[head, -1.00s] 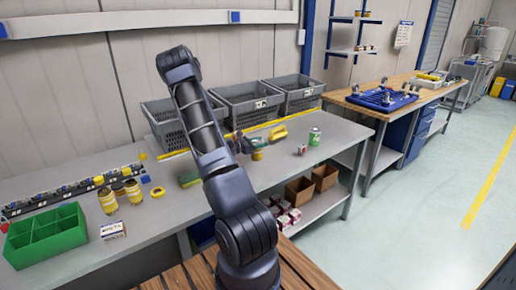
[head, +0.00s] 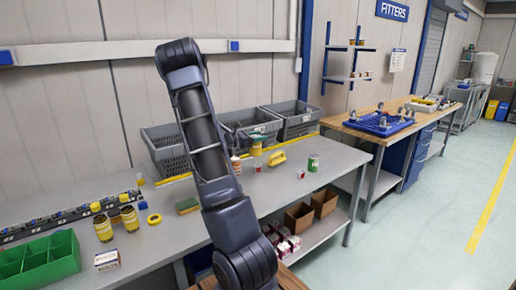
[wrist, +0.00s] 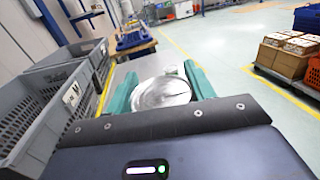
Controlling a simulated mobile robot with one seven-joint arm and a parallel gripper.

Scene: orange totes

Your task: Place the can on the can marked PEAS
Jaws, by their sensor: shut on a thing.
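My gripper (wrist: 162,92) is shut on a can (wrist: 165,90), whose round silvery top shows between the two teal fingers in the wrist view. In the head view the held can (head: 256,149) looks yellowish and hangs above the bench, partly covered by my gripper (head: 250,138). A green can (head: 314,163) stands upright on the bench to the right. Two yellow-labelled cans (head: 103,228) (head: 130,218) stand at the left. I cannot read PEAS on any of them.
A small red can (head: 300,174) and a yellow object (head: 277,158) lie near the green can. Grey crates (head: 298,124) line the back of the bench (head: 275,190).

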